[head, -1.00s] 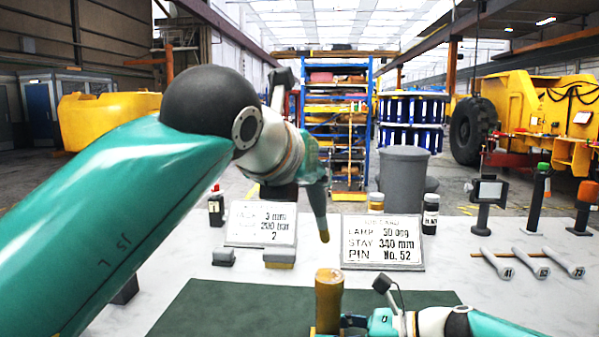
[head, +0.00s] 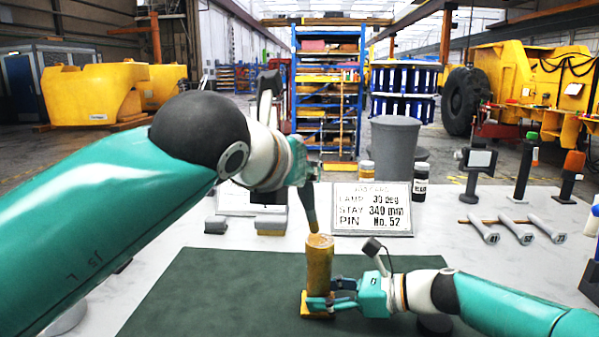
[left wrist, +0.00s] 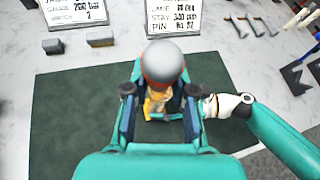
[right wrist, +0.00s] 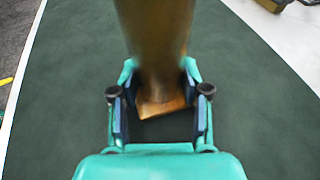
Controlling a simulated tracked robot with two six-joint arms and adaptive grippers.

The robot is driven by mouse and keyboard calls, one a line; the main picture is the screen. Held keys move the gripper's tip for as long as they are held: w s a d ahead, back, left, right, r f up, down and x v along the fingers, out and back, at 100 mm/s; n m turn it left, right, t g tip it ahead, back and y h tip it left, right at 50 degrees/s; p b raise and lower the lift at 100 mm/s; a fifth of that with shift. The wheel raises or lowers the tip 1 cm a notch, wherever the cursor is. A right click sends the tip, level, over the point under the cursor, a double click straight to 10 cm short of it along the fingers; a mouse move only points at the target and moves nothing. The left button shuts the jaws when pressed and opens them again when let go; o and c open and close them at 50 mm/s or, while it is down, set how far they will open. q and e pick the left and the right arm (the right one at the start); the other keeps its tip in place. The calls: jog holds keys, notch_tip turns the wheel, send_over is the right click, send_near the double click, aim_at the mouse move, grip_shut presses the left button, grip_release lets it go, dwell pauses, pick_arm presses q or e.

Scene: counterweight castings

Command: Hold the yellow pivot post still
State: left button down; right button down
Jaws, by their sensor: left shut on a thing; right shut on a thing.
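The yellow-brown pivot post (head: 319,262) stands upright on the dark green mat (head: 220,285) in the head view. My right gripper (head: 338,296) is shut around its lower part, coming from the right. The right wrist view shows the post (right wrist: 158,40) between its fingers (right wrist: 158,100), its base beyond them. My left gripper (head: 308,200) is above the post, partly hidden by my own arm. The left wrist view shows it (left wrist: 160,100) shut on a grey-capped thing with a red band (left wrist: 163,62). A tapered tip under it is at the post's top; contact is unclear.
A placard (head: 372,208) reading lamp, stay and pin values stands behind the mat; another is partly hidden by my left arm. The mat left of the post is clear.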

pick_arm(q)
jog(key=shift+f, duration=0.8)
dwell(0.4)
jog(key=shift+d, duration=2.05)
jog(key=shift+a+f, duration=0.2)
jog(key=shift+a, duration=1.85)
jog(key=shift+w+r, duration=0.1)
jog(key=shift+w, duration=0.4)
jog(key=shift+d+r, duration=0.1)
jog(key=shift+d, duration=1.95)
jog(key=shift+a, duration=2.05)
jog(key=shift+r, duration=0.1)
